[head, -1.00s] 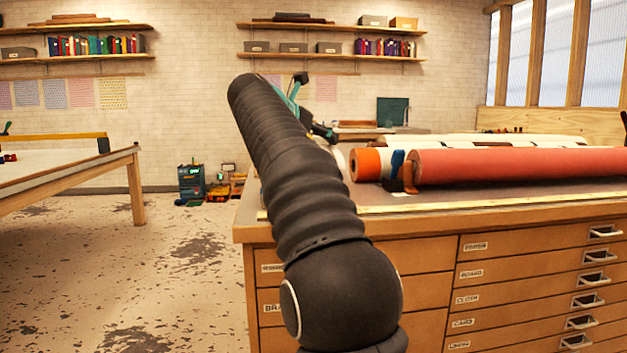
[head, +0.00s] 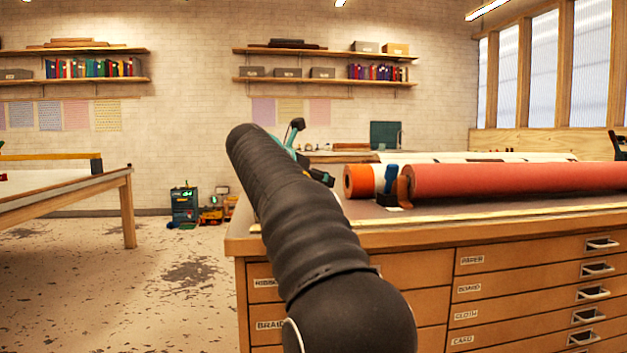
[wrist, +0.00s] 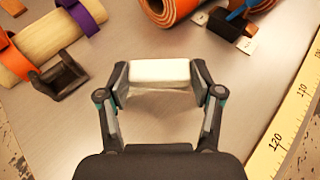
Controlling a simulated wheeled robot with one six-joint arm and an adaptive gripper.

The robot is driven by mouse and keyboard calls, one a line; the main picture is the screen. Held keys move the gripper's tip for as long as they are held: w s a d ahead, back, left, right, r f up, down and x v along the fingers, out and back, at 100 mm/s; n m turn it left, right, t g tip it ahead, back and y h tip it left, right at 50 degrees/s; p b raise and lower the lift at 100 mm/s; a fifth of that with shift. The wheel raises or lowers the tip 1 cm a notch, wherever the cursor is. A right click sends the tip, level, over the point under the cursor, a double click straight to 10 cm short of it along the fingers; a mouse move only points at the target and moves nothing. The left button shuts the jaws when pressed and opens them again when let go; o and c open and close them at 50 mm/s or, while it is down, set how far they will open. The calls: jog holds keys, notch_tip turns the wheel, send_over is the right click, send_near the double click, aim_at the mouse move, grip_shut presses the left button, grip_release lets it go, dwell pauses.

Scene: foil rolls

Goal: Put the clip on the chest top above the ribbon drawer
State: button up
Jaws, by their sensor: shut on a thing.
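My gripper (wrist: 160,82) is shut on a small white block-like piece (wrist: 160,71), held between both fingertips over the grey chest top (wrist: 110,120). I cannot tell from its shape whether this is the clip. Whether it touches the top is also unclear. In the head view my arm hides most of the gripper; teal and black parts show beyond the arm, and the held piece is hidden. The ribbon drawer (head: 264,283) is the upper left drawer of the chest, its label partly covered by my arm.
A red roll (head: 500,183) and an orange-ended roll (head: 359,181) lie on the chest. A blue-handled tool (head: 390,180) stands beside them. In the wrist view, a banded pale roll (wrist: 50,38) with a dark fitting (wrist: 60,82) is left; a yellow ruler (wrist: 290,115) lines the right edge.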

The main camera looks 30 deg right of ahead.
jog(key=o, duration=1.1)
jog(key=shift+a+r, duration=0.2)
jog(key=shift+r, duration=0.1)
jog(key=p+v, duration=0.1)
jog(key=v, duration=1)
jog(key=shift+s+a+r, duration=0.1)
jog(key=shift+s+a, duration=0.1)
